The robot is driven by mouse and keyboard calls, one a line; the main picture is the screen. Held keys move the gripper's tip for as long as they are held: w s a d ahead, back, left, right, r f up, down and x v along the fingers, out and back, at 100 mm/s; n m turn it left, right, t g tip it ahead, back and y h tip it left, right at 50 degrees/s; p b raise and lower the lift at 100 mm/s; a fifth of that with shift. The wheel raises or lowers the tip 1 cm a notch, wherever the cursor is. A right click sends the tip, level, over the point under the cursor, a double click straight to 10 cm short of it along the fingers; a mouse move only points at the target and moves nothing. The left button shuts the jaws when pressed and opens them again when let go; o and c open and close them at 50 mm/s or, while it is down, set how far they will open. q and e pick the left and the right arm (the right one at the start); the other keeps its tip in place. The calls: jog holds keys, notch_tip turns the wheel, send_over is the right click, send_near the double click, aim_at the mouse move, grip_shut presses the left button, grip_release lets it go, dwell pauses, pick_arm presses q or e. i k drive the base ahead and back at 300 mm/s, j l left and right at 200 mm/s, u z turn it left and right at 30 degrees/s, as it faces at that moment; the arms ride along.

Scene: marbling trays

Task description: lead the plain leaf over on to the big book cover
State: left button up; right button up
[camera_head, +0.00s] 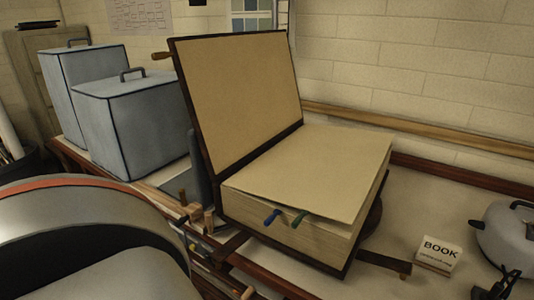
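The big book lies open on the table. Its large cover (240,95), dark-edged with a tan inner face, stands tilted back at the left of the spine. The plain leaf (310,165) is the blank tan top sheet, lying on the thick page block (285,240) to the right. My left gripper does not show.
A small white block marked BOOK (438,254) stands right of the book. Two grey-blue boxes with handles (135,125) stand at the left. A wooden rail (420,132) runs along the brick wall.

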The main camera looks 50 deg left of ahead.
aim_at(317, 160)
jog(key=u, duration=1.2)
jog(key=j+z, duration=0.25)
jog(key=z, duration=0.15)
jog(key=i+j+z, duration=0.1)
jog(key=j+z, duration=0.6)
jog(key=j, duration=1.2)
jog(key=k+j, duration=0.15)
jog(key=j, duration=1)
jog(key=k+j+z, duration=0.1)
jog(key=j, duration=0.5)
jog(key=k+l, duration=0.2)
